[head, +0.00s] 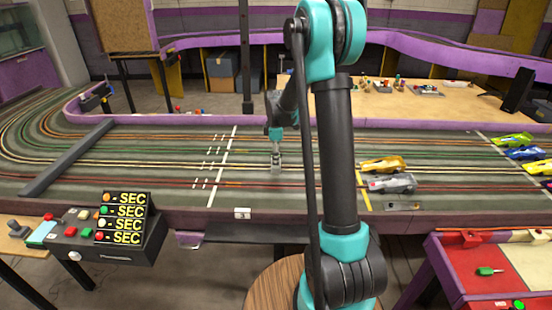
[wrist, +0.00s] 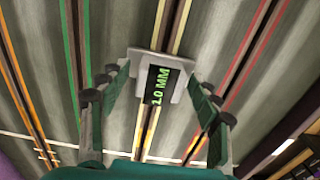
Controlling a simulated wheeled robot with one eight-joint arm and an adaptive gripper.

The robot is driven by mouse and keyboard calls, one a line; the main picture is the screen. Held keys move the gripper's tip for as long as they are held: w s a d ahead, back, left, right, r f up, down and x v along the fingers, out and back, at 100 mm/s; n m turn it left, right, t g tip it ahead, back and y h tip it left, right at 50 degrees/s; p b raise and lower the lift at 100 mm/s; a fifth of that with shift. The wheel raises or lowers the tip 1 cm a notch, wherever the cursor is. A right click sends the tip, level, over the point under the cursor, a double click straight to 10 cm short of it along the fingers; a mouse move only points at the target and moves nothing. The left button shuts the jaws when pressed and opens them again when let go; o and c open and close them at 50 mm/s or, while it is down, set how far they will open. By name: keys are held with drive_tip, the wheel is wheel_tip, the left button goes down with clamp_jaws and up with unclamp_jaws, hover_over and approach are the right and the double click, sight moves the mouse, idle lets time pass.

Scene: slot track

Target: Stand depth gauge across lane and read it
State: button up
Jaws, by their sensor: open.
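The depth gauge (wrist: 143,62) is a pale grey piece with a black display showing green text, which looks like "1.0 MM", sideways in the wrist view. It sits across the slot of the lane with pale yellow lines (wrist: 181,22). My gripper (wrist: 158,76) is open, with one finger on each side of the gauge; gaps show between the fingers and its sides. In the head view my gripper (head: 276,146) points down over the middle of the track, just right of the white dashed line. The gauge is too small there to make out clearly.
Yellow and silver cars (head: 392,184) stand on the track to the right, with several more at the far right. A grey bar (head: 68,158) lies across the lanes at left. A box with SEC displays (head: 122,218) is at front left. A red tray (head: 490,262) is at front right.

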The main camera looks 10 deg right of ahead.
wheel_tip(320, 180, up, 12)
drive_tip(key=s+d+f+m+t, duration=0.1)
drive_tip(key=s+f+m, duration=0.2)
drive_tip(key=s, duration=0.7)
drive_tip(key=s+d+f+m+t, duration=0.1)
drive_tip(key=s+f+m, duration=0.3)
drive_tip(key=s+m, duration=0.3)
drive_tip(key=s+d+f+m+t, duration=0.2)
drive_tip(key=s+m, duration=0.3)
drive_tip(key=s, duration=0.8)
drive_tip(key=shift+f+m, duration=0.4)
drive_tip(key=shift+f, duration=0.25)
